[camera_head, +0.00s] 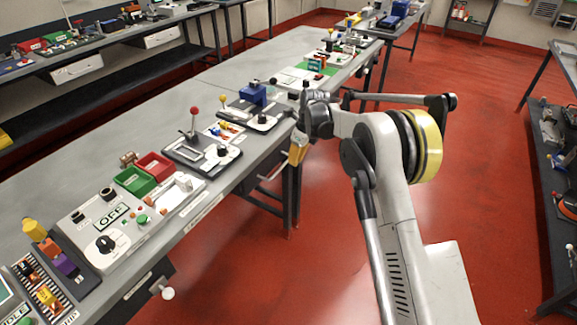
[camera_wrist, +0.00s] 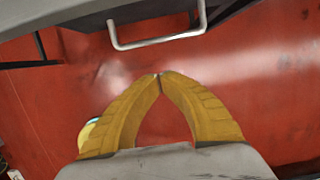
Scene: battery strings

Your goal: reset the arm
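My gripper (camera_head: 297,152) hangs at the end of my arm, beside the front edge of the long grey workbench (camera_head: 175,105), over the red floor. In the wrist view the two yellow fingers of my gripper (camera_wrist: 158,76) meet at their tips, with only floor seen between them. It is shut and holds nothing. My arm is bent, with its upper links raised to the right of the bench.
A drawer handle (camera_wrist: 155,42) is just beyond my fingertips in the wrist view. The bench carries a control panel marked OFF (camera_head: 110,216), a red-knobbed lever (camera_head: 194,112) and a blue block (camera_head: 253,94). Red floor (camera_head: 480,130) is open to the right, before a dark shelf (camera_head: 555,190).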

